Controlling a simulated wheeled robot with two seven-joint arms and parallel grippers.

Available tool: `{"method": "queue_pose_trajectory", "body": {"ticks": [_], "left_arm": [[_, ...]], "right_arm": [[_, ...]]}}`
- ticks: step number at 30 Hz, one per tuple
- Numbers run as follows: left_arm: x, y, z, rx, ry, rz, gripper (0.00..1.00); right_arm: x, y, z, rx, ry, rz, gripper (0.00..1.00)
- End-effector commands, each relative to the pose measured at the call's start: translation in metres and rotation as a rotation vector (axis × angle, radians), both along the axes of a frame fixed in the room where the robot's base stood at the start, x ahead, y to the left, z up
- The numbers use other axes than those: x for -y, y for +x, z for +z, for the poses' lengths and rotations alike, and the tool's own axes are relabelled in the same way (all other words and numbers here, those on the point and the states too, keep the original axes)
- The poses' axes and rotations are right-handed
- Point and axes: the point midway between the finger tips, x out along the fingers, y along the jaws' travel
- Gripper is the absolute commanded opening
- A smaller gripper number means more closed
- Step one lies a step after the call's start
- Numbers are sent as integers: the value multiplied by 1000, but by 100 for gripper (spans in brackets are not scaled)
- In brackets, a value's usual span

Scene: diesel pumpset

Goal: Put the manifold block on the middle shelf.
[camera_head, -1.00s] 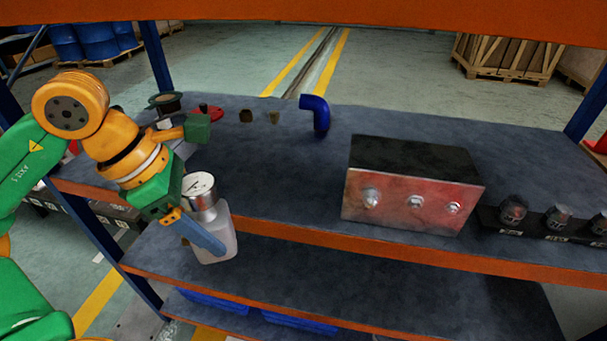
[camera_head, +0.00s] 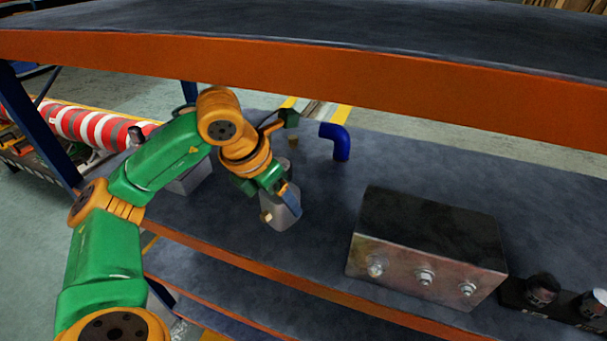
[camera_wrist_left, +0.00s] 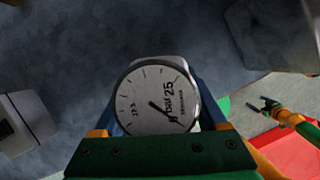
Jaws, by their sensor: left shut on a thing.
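My left gripper (camera_head: 281,203) is shut on a pale grey block with a round dial gauge on top, which I take for the manifold block (camera_head: 280,217). The block looks upright, over the front left part of the middle shelf (camera_head: 310,255). I cannot tell whether it touches the shelf. In the left wrist view the gauge dial (camera_wrist_left: 159,100) faces the camera, and its body is mostly hidden below. My right gripper (camera_wrist_left: 261,106) shows small at the right of that view, its fingers apart and empty.
A dark box with a metal front and three fittings (camera_head: 428,250) stands right of the held block. A blue pipe elbow (camera_head: 341,142) is behind. A grey box (camera_head: 190,179) is left, partly behind my arm. The upper shelf's orange beam (camera_head: 300,68) hangs above.

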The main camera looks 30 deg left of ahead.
Motion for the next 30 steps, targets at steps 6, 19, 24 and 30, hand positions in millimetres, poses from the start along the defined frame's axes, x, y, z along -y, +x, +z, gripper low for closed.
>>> {"method": "queue_pose_trajectory", "body": {"ticks": [6, 19, 24, 30], "left_arm": [[9, 51, 5, 2, -3, 0, 0], [9, 62, -36, 4, 4, 0, 0], [9, 62, -37, 3, 3, 0, 0], [9, 62, -38, 0, 3, 0, 100]], "right_arm": [[0, 1, 30, 1, 0, 0, 95], [0, 1, 38, 2, 0, 0, 95], [0, 1, 36, 2, 0, 0, 95], [0, 1, 35, 2, 0, 0, 95]]}}
